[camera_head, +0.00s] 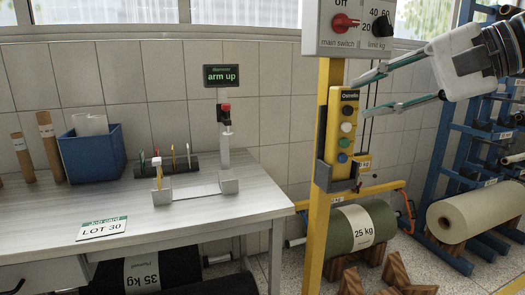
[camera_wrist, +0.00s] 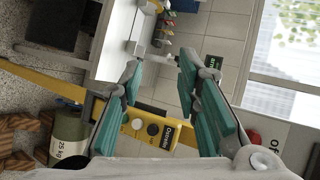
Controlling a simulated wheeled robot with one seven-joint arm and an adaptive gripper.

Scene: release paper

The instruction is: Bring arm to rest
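My gripper (camera_head: 372,95) is at the upper right in the head view, in front of the yellow post and beside the control box. Its two teal-padded fingers are spread apart with nothing between them; the wrist view shows the open gripper (camera_wrist: 160,95) too. The yellow pendant with several buttons (camera_head: 346,125) hangs in a grey holder on the post, and the pendant (camera_wrist: 150,130) appears between and beyond the fingers in the wrist view. A small display (camera_head: 221,75) on the wall reads "arm up".
A control box (camera_head: 350,30) with a red main switch and a black limit knob tops the yellow post (camera_head: 317,230). A table (camera_head: 250,190) with a lot card and a blue bin (camera_head: 92,153) stands left. A green 25 kg roll (camera_head: 345,235) and a rack of rolls (camera_head: 470,130) are right.

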